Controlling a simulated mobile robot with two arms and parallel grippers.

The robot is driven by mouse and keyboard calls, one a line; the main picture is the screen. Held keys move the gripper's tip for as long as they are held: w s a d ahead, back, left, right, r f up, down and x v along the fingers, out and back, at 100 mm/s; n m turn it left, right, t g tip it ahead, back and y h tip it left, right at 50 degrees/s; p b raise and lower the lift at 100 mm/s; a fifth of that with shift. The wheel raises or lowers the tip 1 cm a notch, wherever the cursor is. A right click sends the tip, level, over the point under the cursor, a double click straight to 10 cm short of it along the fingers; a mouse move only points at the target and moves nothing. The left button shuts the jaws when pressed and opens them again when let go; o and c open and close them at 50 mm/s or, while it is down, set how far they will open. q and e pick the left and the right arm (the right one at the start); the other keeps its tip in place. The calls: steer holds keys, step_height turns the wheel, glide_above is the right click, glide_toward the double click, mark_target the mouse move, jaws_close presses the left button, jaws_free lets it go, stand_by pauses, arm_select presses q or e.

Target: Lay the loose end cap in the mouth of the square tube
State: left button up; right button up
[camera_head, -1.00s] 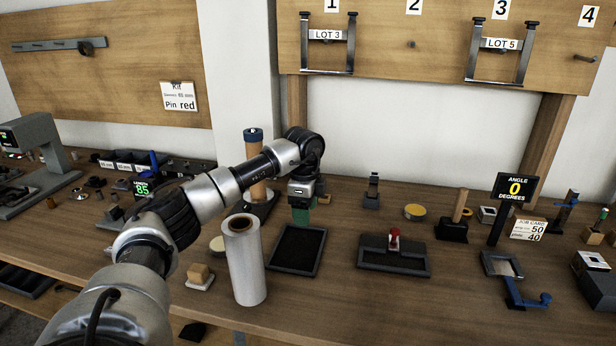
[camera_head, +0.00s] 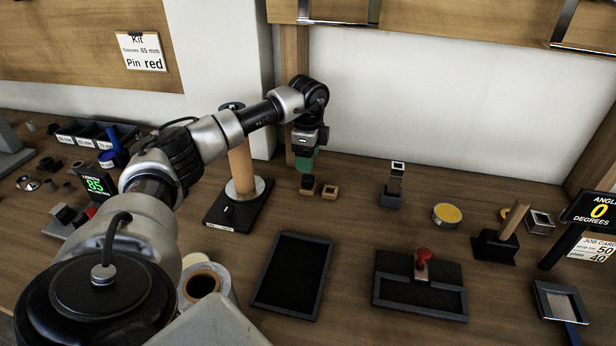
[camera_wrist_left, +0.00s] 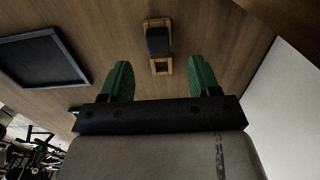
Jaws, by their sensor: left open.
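My left gripper (camera_head: 304,164) has green fingers pointing down. It is open and empty above the back of the bench. A small dark block (camera_head: 307,183), possibly the loose end cap, sits on a wooden piece just below it. A small square wooden ring (camera_head: 329,191) is beside it. In the left wrist view the dark block (camera_wrist_left: 158,42) and the wooden ring (camera_wrist_left: 161,66) lie beyond the spread fingers (camera_wrist_left: 160,76). An upright metal square tube (camera_head: 396,178) stands in a dark base to the right, its mouth facing up. My right gripper is not in view.
A black tray (camera_head: 288,275) lies in front of the gripper; it also shows in the left wrist view (camera_wrist_left: 72,62). A fixture with a red knob (camera_head: 422,254), a yellow round tin (camera_head: 447,214) and a wooden cylinder on a dark base (camera_head: 241,172) stand around. The wall is close behind.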

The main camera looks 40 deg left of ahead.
mark_target(308, 178)
arm_select(q)
steer(key=shift+f, duration=0.8)
step_height(308, 178, down, 4)
steer(key=shift+s+d+f, duration=0.15)
steer(key=shift+f, duration=0.45)
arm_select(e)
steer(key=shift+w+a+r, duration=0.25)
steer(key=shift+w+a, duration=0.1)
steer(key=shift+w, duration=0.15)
arm_select(q)
steer(key=c, duration=1)
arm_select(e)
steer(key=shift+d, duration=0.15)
